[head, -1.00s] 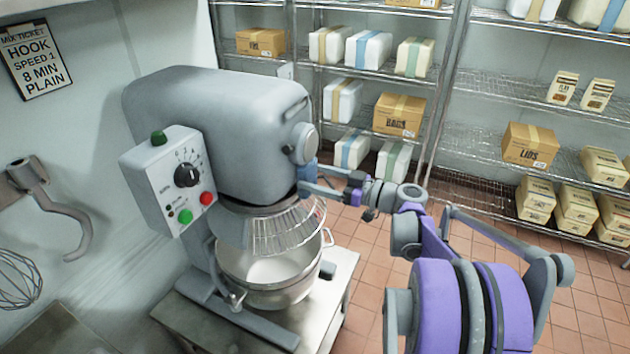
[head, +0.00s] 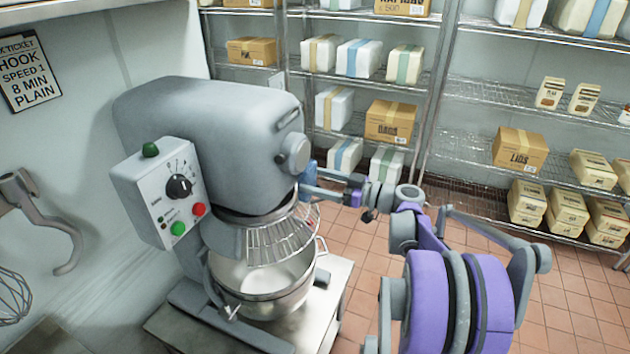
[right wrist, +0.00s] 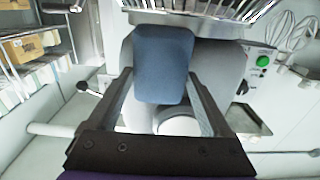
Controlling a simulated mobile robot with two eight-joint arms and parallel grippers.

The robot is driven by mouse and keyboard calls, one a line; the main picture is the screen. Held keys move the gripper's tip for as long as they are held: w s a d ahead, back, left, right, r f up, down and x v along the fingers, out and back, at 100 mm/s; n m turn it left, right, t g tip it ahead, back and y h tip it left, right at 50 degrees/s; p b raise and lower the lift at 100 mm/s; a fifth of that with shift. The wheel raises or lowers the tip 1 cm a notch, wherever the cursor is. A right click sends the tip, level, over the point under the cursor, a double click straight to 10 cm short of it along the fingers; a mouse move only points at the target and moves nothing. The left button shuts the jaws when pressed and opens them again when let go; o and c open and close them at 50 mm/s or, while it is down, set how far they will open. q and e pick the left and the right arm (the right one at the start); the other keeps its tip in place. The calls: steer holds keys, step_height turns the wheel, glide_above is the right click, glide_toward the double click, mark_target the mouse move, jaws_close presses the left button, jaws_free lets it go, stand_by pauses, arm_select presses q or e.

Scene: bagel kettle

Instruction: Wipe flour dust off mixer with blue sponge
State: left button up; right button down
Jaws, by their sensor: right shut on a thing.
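The grey mixer (head: 215,140) stands on a metal table, with a wire guard (head: 275,238) and a steel bowl (head: 262,275) under its head. My right gripper (head: 312,185) is at the right side of the mixer head, just above the guard. It is shut on the blue sponge (right wrist: 163,62), which fills the space between the fingers in the right wrist view. The sponge also shows as a small blue patch in the head view (head: 307,178), close against the mixer head; I cannot tell whether it touches. No flour dust is clearly visible. My left gripper is not in view.
Wire shelves with boxes (head: 390,121) and wrapped packs stand behind. A dough hook (head: 40,215) and a whisk (head: 12,295) hang on the left wall. The control box (head: 160,195) juts from the mixer's near side. Tiled floor is open at the right.

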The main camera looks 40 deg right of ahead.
steer(key=v, duration=0.7)
steer(key=shift+s+d, duration=0.2)
steer(key=shift+s, duration=0.1)
stand_by(0.4)
